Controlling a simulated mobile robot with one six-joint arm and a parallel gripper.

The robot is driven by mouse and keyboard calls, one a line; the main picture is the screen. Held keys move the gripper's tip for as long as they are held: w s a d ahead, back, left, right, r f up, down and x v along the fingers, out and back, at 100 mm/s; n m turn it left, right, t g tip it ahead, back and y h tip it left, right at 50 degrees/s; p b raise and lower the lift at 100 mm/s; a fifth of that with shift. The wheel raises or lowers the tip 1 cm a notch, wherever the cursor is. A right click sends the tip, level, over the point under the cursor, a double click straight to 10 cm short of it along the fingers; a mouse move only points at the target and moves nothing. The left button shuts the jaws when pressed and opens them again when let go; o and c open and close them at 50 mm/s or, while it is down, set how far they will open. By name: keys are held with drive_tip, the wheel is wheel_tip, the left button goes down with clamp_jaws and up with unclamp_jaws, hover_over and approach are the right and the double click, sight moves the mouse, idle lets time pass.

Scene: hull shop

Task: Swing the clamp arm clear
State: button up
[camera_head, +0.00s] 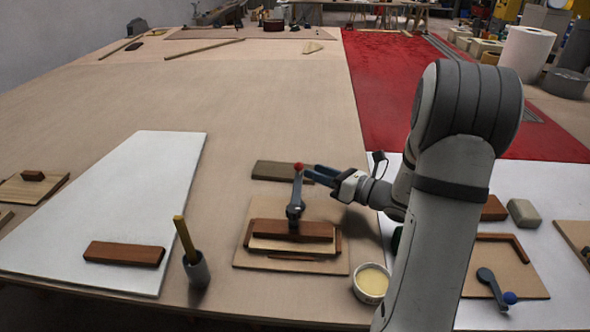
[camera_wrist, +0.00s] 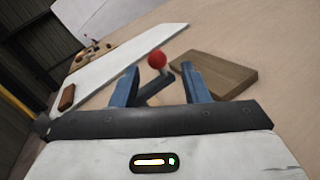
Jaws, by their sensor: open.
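The clamp arm (camera_head: 295,197) is a grey lever with a red ball knob (camera_head: 299,167) on its upper end. It stands up from a wooden fixture board (camera_head: 250,262) in the middle of the table, over a reddish-brown block (camera_head: 290,229) on that board. My gripper (camera_head: 312,175) is open, its blue fingers close to the red knob. In the wrist view the knob (camera_wrist: 157,59) and part of the lever show between and beyond the fingertips of my gripper (camera_wrist: 160,78). I cannot tell whether a finger touches the knob.
A dark wooden block (camera_head: 272,171) lies behind the fixture. A cup with a brush (camera_head: 196,270) and a pot of pale paste (camera_head: 371,283) flank it. A white board (camera_head: 120,200) with a brown block lies left. A second fixture with a blue-knobbed lever (camera_head: 490,283) is at right.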

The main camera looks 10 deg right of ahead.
sight(299, 166)
drive_tip(key=x, duration=0.6)
drive_tip(key=shift+a, duration=0.1)
drive_tip(key=shift+c, duration=0.3)
clamp_jaws()
drive_tip(key=shift+a, duration=0.3)
drive_tip(key=shift+d, duration=0.3)
